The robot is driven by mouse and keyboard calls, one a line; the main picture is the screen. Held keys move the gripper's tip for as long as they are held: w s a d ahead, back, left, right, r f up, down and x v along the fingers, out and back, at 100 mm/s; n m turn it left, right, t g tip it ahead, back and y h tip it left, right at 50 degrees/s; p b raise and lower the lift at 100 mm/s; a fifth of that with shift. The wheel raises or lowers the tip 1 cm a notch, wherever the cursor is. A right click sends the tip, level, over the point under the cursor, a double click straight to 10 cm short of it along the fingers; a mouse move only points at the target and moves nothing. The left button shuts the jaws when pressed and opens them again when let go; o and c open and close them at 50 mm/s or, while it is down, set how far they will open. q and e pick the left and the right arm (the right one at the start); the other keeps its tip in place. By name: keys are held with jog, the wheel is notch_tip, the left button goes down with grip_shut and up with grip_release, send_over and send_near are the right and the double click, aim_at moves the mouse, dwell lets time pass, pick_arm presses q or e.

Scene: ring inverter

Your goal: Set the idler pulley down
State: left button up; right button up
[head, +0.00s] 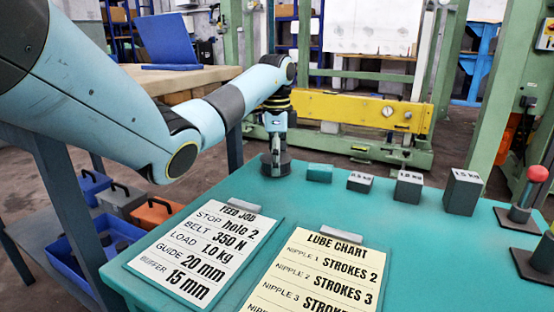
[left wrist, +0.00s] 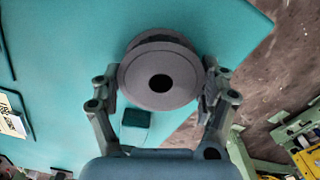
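The idler pulley (left wrist: 178,92) is a dark grey flanged wheel with a round centre hole. In the left wrist view it sits between the two fingers of my left gripper (left wrist: 161,84), which close on it from both sides. In the head view my left gripper (head: 276,146) points down at the far left edge area of the teal table, with the dark pulley (head: 276,168) at its tips. The pulley is at or just above the tabletop; I cannot tell whether it touches. My right gripper is not in view.
Several grey weights (head: 408,187) continue rightward. The feed job clipboard (head: 207,247) and lube chart (head: 318,275) lie in front. A red-knobbed lever (head: 526,195) stands at right.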

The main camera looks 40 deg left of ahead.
pick_arm(q)
jog(key=o, duration=0.4)
